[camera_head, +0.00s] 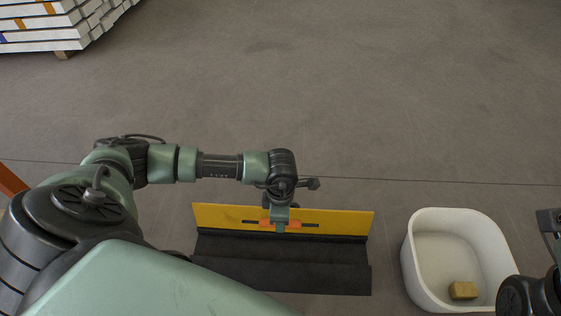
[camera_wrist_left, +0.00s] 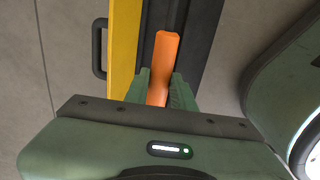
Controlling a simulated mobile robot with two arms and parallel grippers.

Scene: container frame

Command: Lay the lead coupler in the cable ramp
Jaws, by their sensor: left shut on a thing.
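The cable ramp lies on the floor in the head view. Its yellow flap (camera_head: 340,221) stands along the far side, and its black base (camera_head: 280,275) lies on the near side. In the left wrist view the coupler (camera_wrist_left: 166,50) sits between the green fingers (camera_wrist_left: 160,92), over the black channel beside the yellow flap (camera_wrist_left: 124,50). I cannot tell whether it touches the channel floor. My right gripper does not show.
A white tub (camera_head: 411,262) stands right of the ramp with a tan block (camera_head: 463,290) inside. A dark part of my right arm (camera_head: 530,294) shows at the right edge. White stacked beams (camera_head: 45,35) lie far left. The floor beyond the ramp is clear.

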